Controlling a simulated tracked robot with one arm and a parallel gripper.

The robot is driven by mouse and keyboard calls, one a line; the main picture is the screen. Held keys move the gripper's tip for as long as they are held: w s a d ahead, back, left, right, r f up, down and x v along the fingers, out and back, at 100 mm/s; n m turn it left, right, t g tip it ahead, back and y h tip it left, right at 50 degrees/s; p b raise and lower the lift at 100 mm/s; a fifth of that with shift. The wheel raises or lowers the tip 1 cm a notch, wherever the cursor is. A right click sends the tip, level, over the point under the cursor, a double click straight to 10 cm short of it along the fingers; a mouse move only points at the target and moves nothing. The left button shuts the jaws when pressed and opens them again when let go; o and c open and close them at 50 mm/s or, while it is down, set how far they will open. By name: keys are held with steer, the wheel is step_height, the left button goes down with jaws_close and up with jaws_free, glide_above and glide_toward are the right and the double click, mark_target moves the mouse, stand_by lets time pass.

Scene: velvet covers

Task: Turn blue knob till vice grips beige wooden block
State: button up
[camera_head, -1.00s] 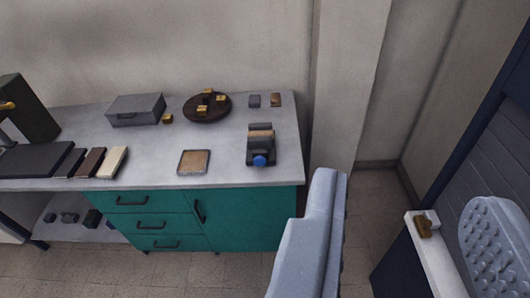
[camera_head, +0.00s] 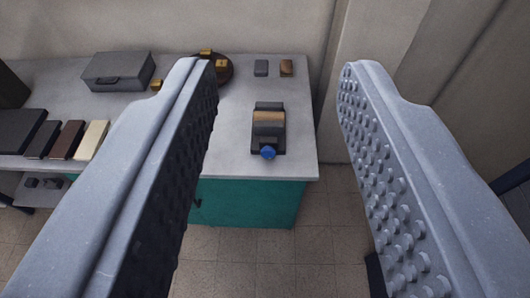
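The blue knob (camera_head: 268,153) is on the near end of a small dark vice (camera_head: 267,138) that stands on the grey worktop near its right front corner. The beige wooden block (camera_head: 268,118) sits in the vice between its dark jaws. From here I cannot tell whether the jaws touch it. My gripper (camera_head: 275,75) is wide open and empty, with its studded fingers on either side of the picture. The vice shows between the fingers, farther off, and nothing touches it.
The worktop (camera_head: 234,160) ends at a front edge above a green cabinet (camera_head: 250,203). A grey case (camera_head: 118,70) and a round dark tray (camera_head: 226,75) stand at the back left.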

mark_target(268, 156)
steer(key=o, duration=0.4)
steer(key=shift+w, duration=0.1)
steer(key=shift+c, duration=0.2)
steer(key=shift+o, duration=1.4)
steer(key=w+a+f+b, duration=0.1)
steer(key=w+f+b, duration=0.3)
steer(key=w+f, duration=0.9)
step_height(268, 156, down, 2)
steer(key=shift+a+f+b, duration=0.1)
steer(key=shift+a+b, duration=0.05)
steer(key=shift+b, duration=0.25)
steer(key=w+f+t+b, duration=0.15)
steer(key=w+f, duration=0.25)
steer(key=f, duration=0.4)
steer(key=w+f+g+b, duration=0.1)
steer(key=w+f+b, duration=0.1)
steer(key=w+f, duration=0.35)
step_height(268, 156, down, 35)
steer(key=w+n+t+b, duration=0.2)
steer(key=b, duration=0.6)
steer(key=w+b, duration=0.1)
steer(key=w, duration=0.5)
steer(key=w+b, duration=0.2)
steer(key=w, duration=0.4)
steer(key=shift+d+r, duration=0.1)
steer(key=shift+d, duration=0.1)
steer(key=shift+w+r+b, duration=0.15)
steer(key=shift+w+b, duration=0.15)
steer(key=shift+w, duration=0.55)
